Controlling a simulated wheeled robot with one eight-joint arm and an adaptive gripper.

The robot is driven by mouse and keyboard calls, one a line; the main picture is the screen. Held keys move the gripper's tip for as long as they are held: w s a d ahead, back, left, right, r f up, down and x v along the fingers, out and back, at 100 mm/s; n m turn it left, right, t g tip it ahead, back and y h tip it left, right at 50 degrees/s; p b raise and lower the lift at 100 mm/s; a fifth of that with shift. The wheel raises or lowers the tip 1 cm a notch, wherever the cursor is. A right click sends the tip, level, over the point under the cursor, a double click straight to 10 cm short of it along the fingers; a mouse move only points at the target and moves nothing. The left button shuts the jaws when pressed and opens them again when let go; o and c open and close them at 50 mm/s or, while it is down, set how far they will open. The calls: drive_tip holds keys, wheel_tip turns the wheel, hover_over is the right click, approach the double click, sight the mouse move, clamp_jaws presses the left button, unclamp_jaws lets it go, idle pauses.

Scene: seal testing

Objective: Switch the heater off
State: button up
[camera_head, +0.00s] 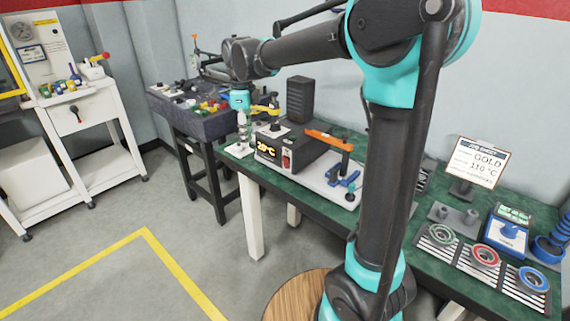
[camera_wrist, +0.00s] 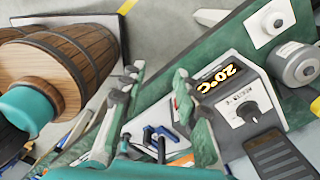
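I cannot tell the switch's position. In the wrist view the heater (camera_wrist: 240,100) lies on the right, turned sideways, with its display and a round knob (camera_wrist: 248,110) showing. The red switch is not clear there. My gripper (camera_wrist: 156,75) is open and empty, its two fingers apart. In the head view my gripper (camera_head: 242,122) is just left of the heater, small and partly unclear.
A press with an orange handle (camera_head: 328,139) and a blue clamp (camera_head: 345,183) stand right of the heater. A sign (camera_head: 474,163) reads GOLD 110 °C. Ring seals (camera_head: 485,256) lie on a rack at right. A dark table (camera_head: 200,120) with small parts stands behind left.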

clamp_jaws()
idle(1.2)
